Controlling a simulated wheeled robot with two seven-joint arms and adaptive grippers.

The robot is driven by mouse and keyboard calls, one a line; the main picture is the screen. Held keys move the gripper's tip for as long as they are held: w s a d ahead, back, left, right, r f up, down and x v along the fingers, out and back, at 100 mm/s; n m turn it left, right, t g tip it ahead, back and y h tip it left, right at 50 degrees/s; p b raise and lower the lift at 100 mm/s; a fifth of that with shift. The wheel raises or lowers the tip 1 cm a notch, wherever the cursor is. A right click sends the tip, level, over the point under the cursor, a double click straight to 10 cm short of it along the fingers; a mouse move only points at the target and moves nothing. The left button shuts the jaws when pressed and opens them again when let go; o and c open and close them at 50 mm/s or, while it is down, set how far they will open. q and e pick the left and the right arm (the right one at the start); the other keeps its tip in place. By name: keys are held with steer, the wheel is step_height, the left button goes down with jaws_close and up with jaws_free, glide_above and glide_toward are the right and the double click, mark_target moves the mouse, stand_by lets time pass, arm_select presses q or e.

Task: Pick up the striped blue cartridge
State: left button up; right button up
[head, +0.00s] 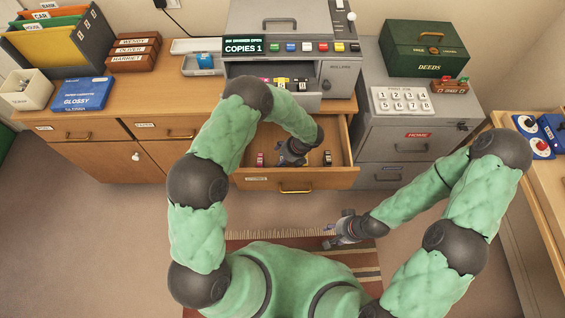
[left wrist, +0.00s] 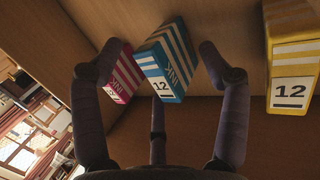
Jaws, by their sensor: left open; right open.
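The striped blue cartridge (left wrist: 167,62), with white stripes and a 12 label, shows in the left wrist view between the spread fingers of my left gripper (left wrist: 160,62). Gaps show on both sides of it, and no grip is visible. In the head view my left gripper (head: 288,155) is open inside the pulled-out drawer (head: 310,178), and the blue cartridge is hidden there. A striped pink cartridge (left wrist: 122,75) is close beside the left finger. A striped yellow cartridge (left wrist: 292,60) stands further right. My right gripper (head: 336,229) is open and empty over the floor in front of the drawer.
The drawer walls stand close around my left gripper. The pink cartridge (head: 260,159) and another small item (head: 327,157) flank it. Above the drawer is the grey copier (head: 300,47). A grey cabinet (head: 400,145) stands to the right.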

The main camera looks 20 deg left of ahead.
arm_select(q)
steer(key=c, duration=1.5)
steer(key=shift+c, duration=0.2)
steer(key=shift+r, duration=0.1)
